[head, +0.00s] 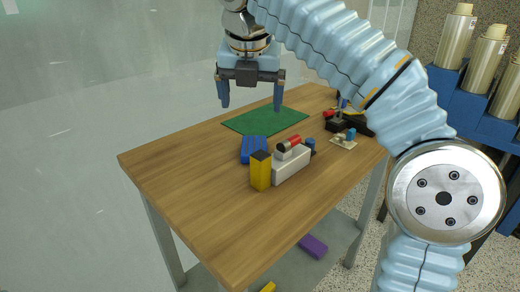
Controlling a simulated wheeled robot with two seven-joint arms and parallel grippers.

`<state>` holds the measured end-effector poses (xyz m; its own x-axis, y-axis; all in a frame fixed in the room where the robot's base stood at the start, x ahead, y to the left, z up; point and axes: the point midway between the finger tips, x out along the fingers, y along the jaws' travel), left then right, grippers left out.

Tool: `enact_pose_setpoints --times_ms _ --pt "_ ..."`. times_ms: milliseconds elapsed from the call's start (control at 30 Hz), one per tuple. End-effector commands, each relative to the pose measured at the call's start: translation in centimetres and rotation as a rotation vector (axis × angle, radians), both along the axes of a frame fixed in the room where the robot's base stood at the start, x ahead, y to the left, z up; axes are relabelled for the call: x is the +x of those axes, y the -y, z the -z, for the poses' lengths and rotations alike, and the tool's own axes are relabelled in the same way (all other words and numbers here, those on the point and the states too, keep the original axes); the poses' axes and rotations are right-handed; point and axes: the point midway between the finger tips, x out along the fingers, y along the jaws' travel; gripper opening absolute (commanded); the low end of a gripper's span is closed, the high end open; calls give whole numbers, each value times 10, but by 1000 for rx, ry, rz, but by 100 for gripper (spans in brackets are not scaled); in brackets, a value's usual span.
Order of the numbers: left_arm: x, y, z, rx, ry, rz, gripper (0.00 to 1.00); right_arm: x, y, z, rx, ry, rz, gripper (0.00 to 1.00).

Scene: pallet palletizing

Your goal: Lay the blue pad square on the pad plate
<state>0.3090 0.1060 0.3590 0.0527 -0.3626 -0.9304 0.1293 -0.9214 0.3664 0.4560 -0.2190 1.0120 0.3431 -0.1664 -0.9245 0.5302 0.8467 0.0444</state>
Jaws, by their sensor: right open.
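My right gripper (251,105) hangs above the far left part of the wooden table, fingers pointing down, open and empty. A flat green sheet (262,121) lies on the table below and behind it. A blue ribbed flat piece (255,149) lies in front of the green sheet, apart from the gripper. A small pale plate (341,144) lies to the right, with a small blue piece (351,134) at it; contact between them is too small to tell. I cannot tell which blue piece is the pad or which is the pad plate. My left gripper is not in view.
A yellow block (260,172) and a white box (291,166) with a red cylinder (290,142) stand near the table's middle. Dark items (340,122) crowd the far right. The wooden table (185,172) is clear at left and front. A purple block (313,246) lies below.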

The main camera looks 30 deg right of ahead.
Motion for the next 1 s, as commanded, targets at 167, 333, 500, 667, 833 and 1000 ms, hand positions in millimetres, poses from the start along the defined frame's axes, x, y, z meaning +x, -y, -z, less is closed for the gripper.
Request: enact_pose_setpoints --times_ms 167,333,500,667,833,1000 --pt "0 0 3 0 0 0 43 4 0 7 -42 -19 -114 92" --pt "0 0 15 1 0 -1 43 14 7 42 -44 -21 -115 92" --pt "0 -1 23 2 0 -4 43 26 12 69 -42 -19 -115 92" --pt "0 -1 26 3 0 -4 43 31 14 80 -42 -18 -115 92" --pt "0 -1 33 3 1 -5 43 38 20 104 -42 -22 -113 92" --pt "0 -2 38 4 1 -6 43 46 24 124 -40 -20 -115 92"
